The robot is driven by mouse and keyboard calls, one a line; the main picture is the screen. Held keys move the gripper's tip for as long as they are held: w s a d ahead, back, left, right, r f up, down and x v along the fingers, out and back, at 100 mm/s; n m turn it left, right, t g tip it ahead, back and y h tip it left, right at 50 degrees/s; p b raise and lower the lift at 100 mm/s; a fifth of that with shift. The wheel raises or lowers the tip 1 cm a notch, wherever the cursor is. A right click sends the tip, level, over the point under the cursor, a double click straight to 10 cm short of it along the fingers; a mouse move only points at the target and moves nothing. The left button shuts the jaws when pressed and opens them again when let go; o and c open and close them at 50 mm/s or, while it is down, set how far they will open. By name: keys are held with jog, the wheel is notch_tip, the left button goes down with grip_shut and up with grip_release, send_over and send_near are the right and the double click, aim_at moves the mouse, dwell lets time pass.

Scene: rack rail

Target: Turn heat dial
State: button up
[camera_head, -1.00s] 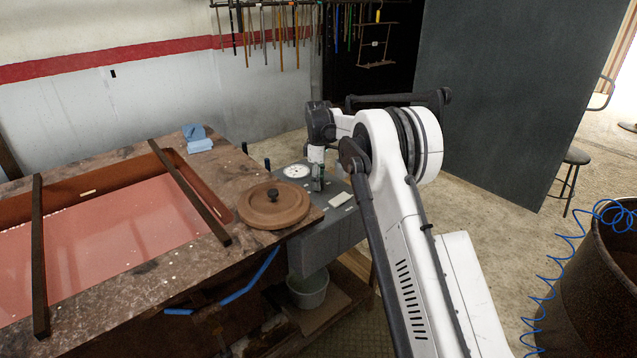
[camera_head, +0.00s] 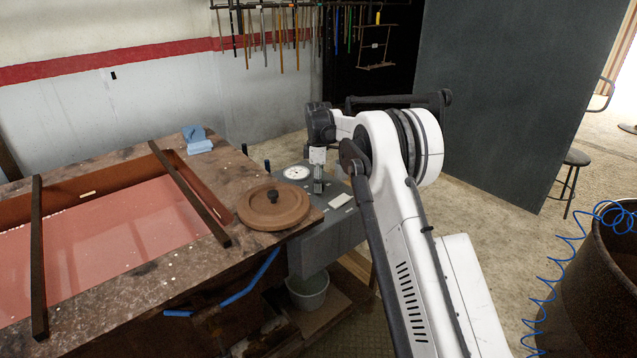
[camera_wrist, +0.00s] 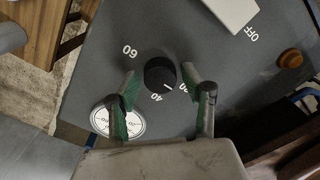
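The heat dial (camera_wrist: 160,73) is a round black knob on a grey control panel (camera_wrist: 215,60), with a white pointer line and white numbers around it. The pointer faces between the 40 and a partly hidden number to its right. My gripper (camera_wrist: 159,76) is open, its two green-padded fingers on either side of the dial's near part. A small gap shows at each side of the knob; I cannot tell how deep the fingertips reach. In the head view my gripper (camera_head: 318,187) points down at the panel (camera_head: 325,232) and the dial is hidden.
A white round gauge (camera_head: 297,173) sits on the panel beside my gripper. A white block (camera_wrist: 231,10) near the OFF label and an orange-brown knob (camera_wrist: 291,58) are also on the panel. A workbench with a round brown lid (camera_head: 265,212) stands to the left.

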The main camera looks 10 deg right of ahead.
jog(key=shift+o, duration=0.4)
jog(key=shift+r, duration=0.1)
notch_tip(320, 180, up, 12)
dwell(0.3)
jog(key=s+r+m+t, duration=0.1)
jog(key=s+r+m, duration=0.3)
jog(key=s, duration=0.5)
jog(key=s+r+m+t, duration=0.1)
jog(key=s+r, duration=0.5)
jog(key=s, duration=0.2)
jog(key=s+r+m+t, duration=0.25)
jog(key=s+r, duration=0.35)
jog(key=s, duration=0.3)
jog(key=s+f+m+t, duration=0.1)
jog(key=s+f+m, duration=0.2)
jog(key=s, duration=1)
jog(key=s+f+m+t, duration=0.1)
jog(key=s+f+m, duration=0.3)
jog(key=s+f, duration=0.5)
jog(key=shift+s+t, duration=0.35)
jog(key=shift+s, duration=2.45)
